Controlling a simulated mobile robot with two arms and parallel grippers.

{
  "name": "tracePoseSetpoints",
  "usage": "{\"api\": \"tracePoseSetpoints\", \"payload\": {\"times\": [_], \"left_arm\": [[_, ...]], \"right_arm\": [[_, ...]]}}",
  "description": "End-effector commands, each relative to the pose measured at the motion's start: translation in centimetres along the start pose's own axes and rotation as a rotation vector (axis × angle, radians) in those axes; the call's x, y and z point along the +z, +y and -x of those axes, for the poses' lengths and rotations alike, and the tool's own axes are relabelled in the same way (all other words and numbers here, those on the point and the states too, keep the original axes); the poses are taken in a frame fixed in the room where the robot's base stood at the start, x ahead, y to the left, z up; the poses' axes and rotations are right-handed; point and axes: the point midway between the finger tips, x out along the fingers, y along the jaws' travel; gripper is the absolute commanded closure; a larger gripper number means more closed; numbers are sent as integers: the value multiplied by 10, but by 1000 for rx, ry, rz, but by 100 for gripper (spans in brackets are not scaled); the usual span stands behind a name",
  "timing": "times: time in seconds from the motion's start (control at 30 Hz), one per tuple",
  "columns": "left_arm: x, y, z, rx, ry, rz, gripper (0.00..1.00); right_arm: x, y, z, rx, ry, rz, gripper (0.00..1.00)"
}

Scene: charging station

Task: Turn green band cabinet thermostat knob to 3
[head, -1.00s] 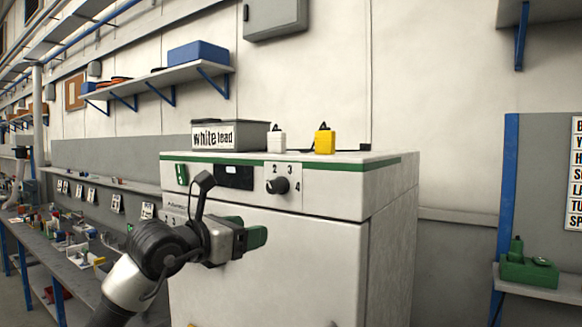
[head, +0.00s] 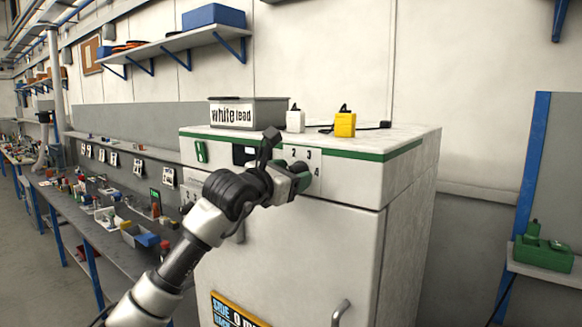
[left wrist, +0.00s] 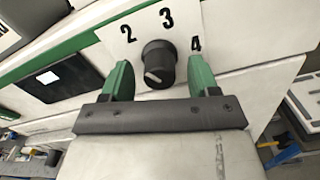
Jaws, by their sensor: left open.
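The white cabinet (head: 300,250) with a green band (head: 345,154) along its top edge stands in front of me. Its dark round thermostat knob (left wrist: 158,64) shows in the left wrist view below the numbers 2, 3 and 4. A pale pointer mark on the knob's face lies at its lower left. My left gripper (left wrist: 160,82) is open, with one green finger on each side of the knob and a gap visible beside each. In the head view, the left gripper (head: 300,178) covers the knob. My right gripper is not in view.
A grey box labelled "white lead" (head: 231,115), a white bottle-like item (head: 295,119) and a yellow one (head: 345,123) stand on the cabinet. A small display (left wrist: 60,78) sits left of the knob. A cluttered bench (head: 110,235) runs along the left.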

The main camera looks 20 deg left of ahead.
Motion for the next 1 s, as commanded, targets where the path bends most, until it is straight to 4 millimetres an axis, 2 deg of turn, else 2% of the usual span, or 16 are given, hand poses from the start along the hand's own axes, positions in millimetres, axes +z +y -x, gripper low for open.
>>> {"api": "tracePoseSetpoints", "payload": {"times": [0.27, 0.6, 0.83, 1.0], "left_arm": [[0, 0, -2, 0, -1, -1, 40], [0, 0, -2, 0, -1, 0, 89], [-1, 0, -1, 1, -1, -20, 89], [-2, 0, -1, 3, -2, -85, 89]], "right_arm": [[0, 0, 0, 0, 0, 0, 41], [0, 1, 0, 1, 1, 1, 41], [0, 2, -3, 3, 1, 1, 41], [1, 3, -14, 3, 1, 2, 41]]}}
